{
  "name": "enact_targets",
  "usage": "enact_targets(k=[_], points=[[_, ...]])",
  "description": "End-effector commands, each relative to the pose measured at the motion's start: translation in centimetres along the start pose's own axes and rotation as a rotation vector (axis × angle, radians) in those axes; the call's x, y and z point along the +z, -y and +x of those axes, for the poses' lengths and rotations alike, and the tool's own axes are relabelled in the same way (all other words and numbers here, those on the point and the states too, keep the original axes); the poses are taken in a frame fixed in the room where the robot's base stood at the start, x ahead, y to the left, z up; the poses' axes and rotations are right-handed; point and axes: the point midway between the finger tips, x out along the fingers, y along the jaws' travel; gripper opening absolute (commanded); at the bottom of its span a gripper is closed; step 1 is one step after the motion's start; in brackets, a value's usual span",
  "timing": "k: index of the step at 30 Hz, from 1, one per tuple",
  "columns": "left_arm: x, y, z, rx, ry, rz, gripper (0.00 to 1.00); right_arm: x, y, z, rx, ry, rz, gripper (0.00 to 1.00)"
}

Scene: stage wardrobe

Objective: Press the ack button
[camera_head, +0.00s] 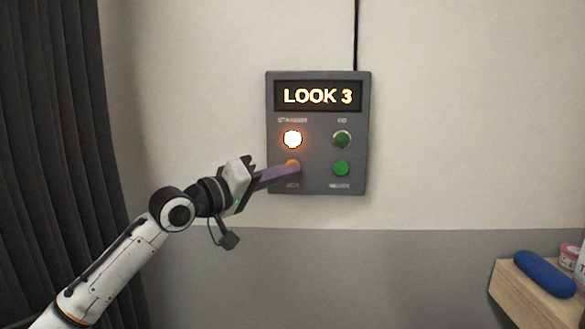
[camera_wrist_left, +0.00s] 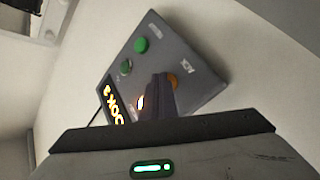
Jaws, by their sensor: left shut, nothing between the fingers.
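The grey control box (camera_head: 317,183) hangs on the wall with a lit display reading LOOK 3. The ack button is the orange button (camera_head: 292,163) at the box's lower left; it also shows in the left wrist view (camera_wrist_left: 172,81), beside the label ACK. My left gripper (camera_head: 297,168) is shut and empty, its fingertips in front of the lower part of this button. In the left wrist view the fingertips (camera_wrist_left: 161,77) partly cover the button's edge. I cannot tell whether they touch it. My right gripper is not in view.
A glowing lamp (camera_head: 292,139) sits above the ack button. Right of them are a dark green lamp (camera_head: 342,139) and a green button (camera_head: 341,168). A dark curtain (camera_head: 60,130) hangs at left. A wooden shelf (camera_head: 515,292) with a blue rounded object (camera_head: 544,274) stands lower right.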

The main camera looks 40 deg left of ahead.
Motion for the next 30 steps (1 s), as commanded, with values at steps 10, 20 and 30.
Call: enact_targets(k=[10,20,30], points=[[0.2,-0.1,-0.2,0.0,0.0,-0.001,0.0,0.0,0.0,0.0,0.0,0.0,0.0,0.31],[0.8,-0.8,-1.2,0.0,-0.001,0.0,0.0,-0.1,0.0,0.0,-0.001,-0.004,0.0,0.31],[1.2,-1.1,-1.5,0.001,0.001,0.0,0.0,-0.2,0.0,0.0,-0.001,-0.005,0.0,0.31]])
